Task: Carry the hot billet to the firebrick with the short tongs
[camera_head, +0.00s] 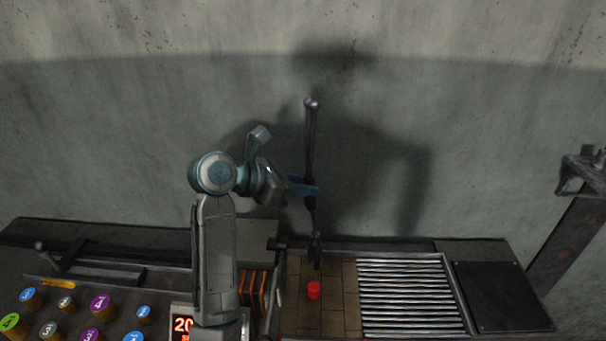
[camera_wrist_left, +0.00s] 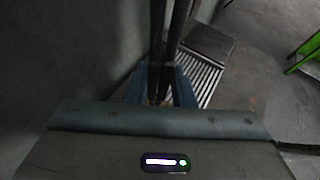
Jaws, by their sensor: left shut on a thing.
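The short tongs (camera_head: 312,135) are dark and hang upright in my left gripper (camera_head: 316,192), which is shut on them; they also show in the left wrist view (camera_wrist_left: 170,45) between the blue fingers (camera_wrist_left: 160,88). Their jaw end (camera_head: 316,250) points down. The glowing red billet (camera_head: 313,290) stands on the tan firebrick (camera_head: 338,320). In the head view the tong jaws end a little above the billet, with a small gap between them. The wrist view does not show the billet. My right gripper is not in view.
A slatted metal rack (camera_head: 405,290) lies right of the firebrick, then a dark flat plate (camera_head: 500,295). Glowing orange bars (camera_head: 255,288) stand left of the brick. Several numbered coloured knobs (camera_head: 100,304) fill the left bench. A grey wall (camera_head: 90,140) rises behind.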

